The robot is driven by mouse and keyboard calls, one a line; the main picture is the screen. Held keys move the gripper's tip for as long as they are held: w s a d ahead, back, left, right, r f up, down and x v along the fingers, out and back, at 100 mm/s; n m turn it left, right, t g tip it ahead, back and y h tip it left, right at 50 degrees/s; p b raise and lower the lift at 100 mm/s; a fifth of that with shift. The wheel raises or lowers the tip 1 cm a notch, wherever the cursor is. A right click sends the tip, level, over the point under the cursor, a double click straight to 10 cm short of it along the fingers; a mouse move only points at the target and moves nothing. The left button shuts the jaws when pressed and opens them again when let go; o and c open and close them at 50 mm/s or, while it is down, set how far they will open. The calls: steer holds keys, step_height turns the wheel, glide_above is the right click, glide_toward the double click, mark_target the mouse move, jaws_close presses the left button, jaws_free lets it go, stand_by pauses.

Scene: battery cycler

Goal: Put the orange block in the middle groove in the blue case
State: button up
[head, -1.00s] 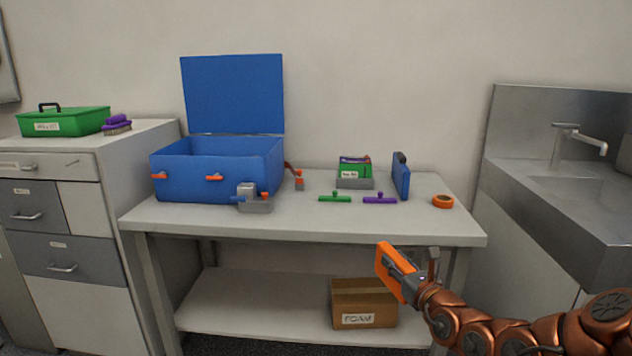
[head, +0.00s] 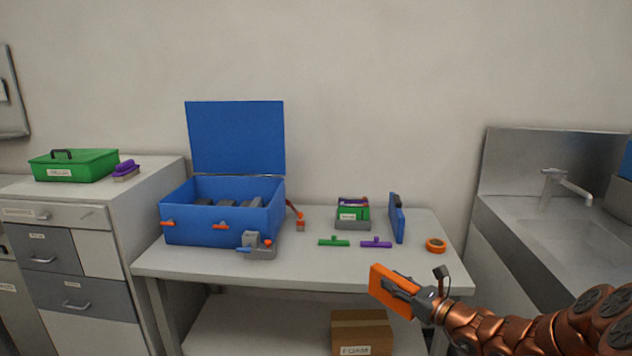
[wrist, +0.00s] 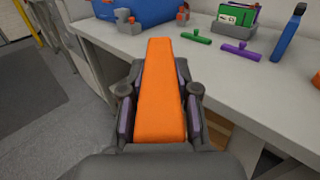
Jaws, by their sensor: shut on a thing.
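The blue case (head: 222,227) stands with its lid up at the left of the table. Dark grey dividers show inside it; the bottoms of its grooves are hidden by the front wall. My gripper (head: 398,290) is shut on the orange block (head: 386,283), in front of the table's front edge and well to the right of the case. In the wrist view the orange block (wrist: 160,95) lies lengthwise between the fingers of my gripper (wrist: 160,105) and points away toward the table. Part of the blue case (wrist: 150,8) shows at the top there.
A grey fixture (head: 260,248) stands at the case's front right corner. Green (head: 334,241) and purple (head: 376,243) T-shaped pieces, an orange tape roll (head: 436,245), a grey holder (head: 352,224) and a blue upright panel (head: 397,218) are on the table (head: 300,262). A sink is at right.

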steer(key=r+g+y+p, duration=0.1)
steer(key=p, duration=0.1)
steer(key=s+r+n+p, duration=0.1)
steer(key=p, duration=0.1)
steer(key=shift+s+a+n+g+y, duration=0.25)
steer(key=shift+s+n+g+y, duration=0.05)
steer(key=shift+g+y, duration=0.1)
steer(key=s+p, duration=0.1)
steer(key=s+n+g+y+p, duration=0.1)
steer(key=p, duration=0.1)
steer(key=shift+s+a+f+g+p, duration=0.1)
steer(key=shift+s+a+g+p, duration=0.05)
steer(key=shift+a+g+p, duration=0.15)
steer(key=shift+n+y, duration=0.3)
